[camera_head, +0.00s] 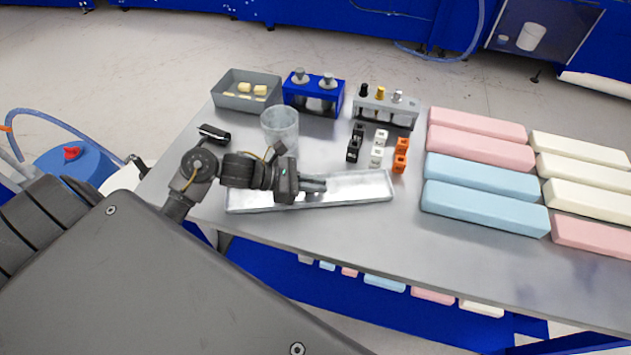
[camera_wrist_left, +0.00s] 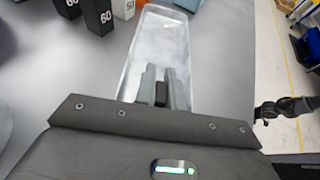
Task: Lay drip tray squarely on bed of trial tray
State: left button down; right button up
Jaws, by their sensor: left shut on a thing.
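A long, shallow, shiny metal tray (camera_head: 355,190) lies on the table in front of me, and I take it for the drip tray. It also shows in the left wrist view (camera_wrist_left: 160,45), running away from my fingers. My left gripper (camera_head: 318,184) is over the tray, left of its middle in the head view. In the left wrist view its two fingers (camera_wrist_left: 162,88) are shut on a small dark part at the tray. The gripper hides part of the tray. I cannot make out a separate trial tray or its bed.
A clear beaker (camera_head: 280,128) stands behind my left wrist. Black, white and orange numbered blocks (camera_head: 378,150) stand behind the tray. Pink, blue and cream foam bars (camera_head: 485,205) fill the right side. A grey bin (camera_head: 246,103) and blue rack (camera_head: 300,95) stand at the back.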

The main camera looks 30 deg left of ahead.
pick_arm(q)
jog(key=shift+f, duration=0.1)
jog(key=c, duration=1.5)
grip_release()
